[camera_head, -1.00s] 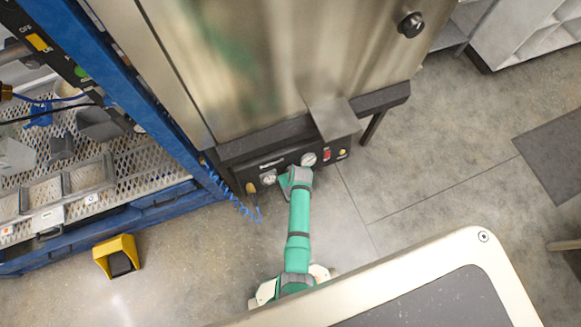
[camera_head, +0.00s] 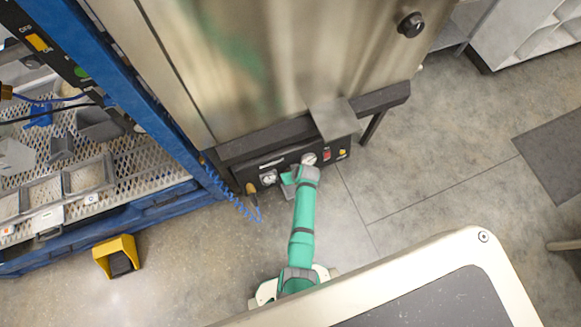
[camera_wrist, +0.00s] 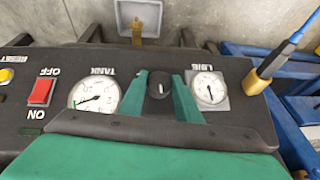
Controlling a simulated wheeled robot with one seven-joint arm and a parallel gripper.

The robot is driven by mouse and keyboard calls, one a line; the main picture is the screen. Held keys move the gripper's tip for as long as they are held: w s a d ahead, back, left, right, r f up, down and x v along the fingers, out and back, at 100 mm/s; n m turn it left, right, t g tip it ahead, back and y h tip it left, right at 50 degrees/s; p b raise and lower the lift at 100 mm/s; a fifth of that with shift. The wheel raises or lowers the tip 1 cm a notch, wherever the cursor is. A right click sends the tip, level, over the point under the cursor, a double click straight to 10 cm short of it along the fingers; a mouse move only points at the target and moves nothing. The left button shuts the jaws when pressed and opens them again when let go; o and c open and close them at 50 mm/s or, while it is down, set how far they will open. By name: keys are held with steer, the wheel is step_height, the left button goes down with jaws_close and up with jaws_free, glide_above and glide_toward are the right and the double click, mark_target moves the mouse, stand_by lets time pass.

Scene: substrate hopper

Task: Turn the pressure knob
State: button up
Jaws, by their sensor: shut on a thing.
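The pressure knob (camera_wrist: 159,88) is a small black round knob with a white mark, on the black control panel (camera_wrist: 50,114) between two gauges. My gripper (camera_wrist: 160,94) has a green finger on each side of it and is shut on it. In the head view my gripper (camera_head: 289,181) is at the panel's front, between the two gauges, and the knob is hidden there. The TANK gauge (camera_wrist: 95,94) is left of the knob in the wrist view, and the LINE gauge (camera_wrist: 209,88) is right of it.
A red ON/OFF switch (camera_wrist: 41,92) and a yellow RESET button (camera_wrist: 6,76) share the panel. A brass fitting with a blue hose (camera_wrist: 257,80) is close beside the LINE gauge.

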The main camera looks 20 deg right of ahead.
steer(key=shift+d+f+m+t+y, duration=0.1)
steer(key=shift+d+m+t+y, duration=0.05)
steer(key=shift+m+y, duration=0.85)
steer(key=shift+d+f+m+t+y, duration=0.15)
steer(key=shift+m+y, duration=0.45)
steer(key=shift+y, duration=0.7)
steer(key=shift+r, duration=0.1)
steer(key=shift+s, duration=0.15)
steer(key=o, duration=1.1)
steer(key=shift+c, duration=0.2)
